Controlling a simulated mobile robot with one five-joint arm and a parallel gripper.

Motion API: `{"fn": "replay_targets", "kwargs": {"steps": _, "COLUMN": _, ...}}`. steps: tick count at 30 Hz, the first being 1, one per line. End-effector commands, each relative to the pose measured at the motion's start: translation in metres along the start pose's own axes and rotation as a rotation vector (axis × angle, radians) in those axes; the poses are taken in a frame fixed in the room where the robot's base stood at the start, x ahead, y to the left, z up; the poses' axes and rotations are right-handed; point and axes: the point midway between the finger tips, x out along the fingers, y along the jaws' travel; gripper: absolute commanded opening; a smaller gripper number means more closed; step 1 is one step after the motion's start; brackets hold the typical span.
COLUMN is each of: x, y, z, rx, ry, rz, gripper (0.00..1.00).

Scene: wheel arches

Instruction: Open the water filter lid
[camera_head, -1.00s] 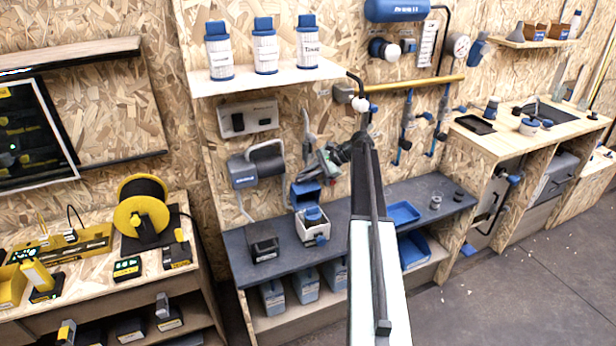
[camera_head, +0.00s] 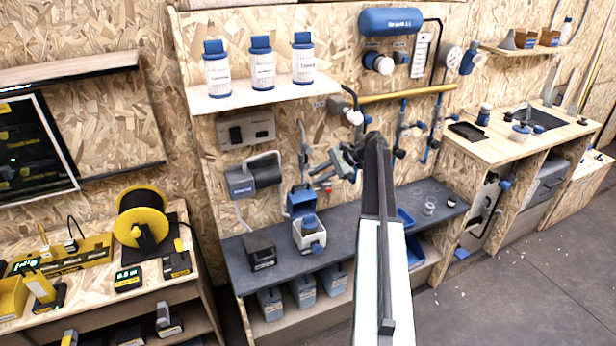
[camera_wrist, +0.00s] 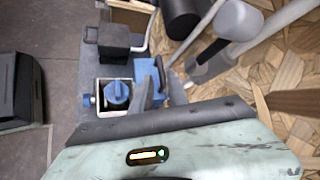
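The water filter is a white open-topped box (camera_head: 309,240) on the dark bench, with a blue part inside. Its blue lid (camera_head: 301,199) stands raised at the back of the box. In the wrist view the box (camera_wrist: 101,103) shows a round blue cap (camera_wrist: 117,93) inside, and the blue lid (camera_wrist: 147,75) stands upright to its right. My gripper (camera_head: 324,174) is above and to the right of the lid in the head view. In the wrist view its fingers (camera_wrist: 157,86) look slightly apart, in front of the lid. I cannot tell whether a finger touches the lid.
A dark box (camera_head: 260,250) stands left of the filter. Several labelled bottles stand on the shelf (camera_head: 270,93) above.

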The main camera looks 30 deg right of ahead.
Motion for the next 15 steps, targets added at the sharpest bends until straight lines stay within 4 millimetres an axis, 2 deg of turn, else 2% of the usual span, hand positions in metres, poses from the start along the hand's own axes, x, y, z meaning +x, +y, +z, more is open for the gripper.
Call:
{"fn": "replay_targets", "kwargs": {"steps": 6, "x": -0.002, "y": 0.001, "z": -0.001, "rx": 0.000, "ry": 0.000, "rz": 0.001, "gripper": 0.20}}
{"fn": "replay_targets", "kwargs": {"steps": 9, "x": 0.005, "y": 0.003, "z": 0.005, "rx": -0.014, "ry": 0.002, "rz": 0.013, "gripper": 0.00}}
{"fn": "replay_targets", "kwargs": {"steps": 11, "x": 0.024, "y": 0.011, "z": 0.021, "rx": -0.057, "ry": 0.011, "rz": 0.051, "gripper": 0.00}}
{"fn": "replay_targets", "kwargs": {"steps": 14, "x": 0.080, "y": 0.042, "z": 0.070, "rx": -0.210, "ry": 0.042, "rz": 0.180, "gripper": 0.00}}
{"fn": "replay_targets", "kwargs": {"steps": 15, "x": 0.107, "y": 0.061, "z": 0.096, "rx": -0.301, "ry": 0.057, "rz": 0.253, "gripper": 0.00}}
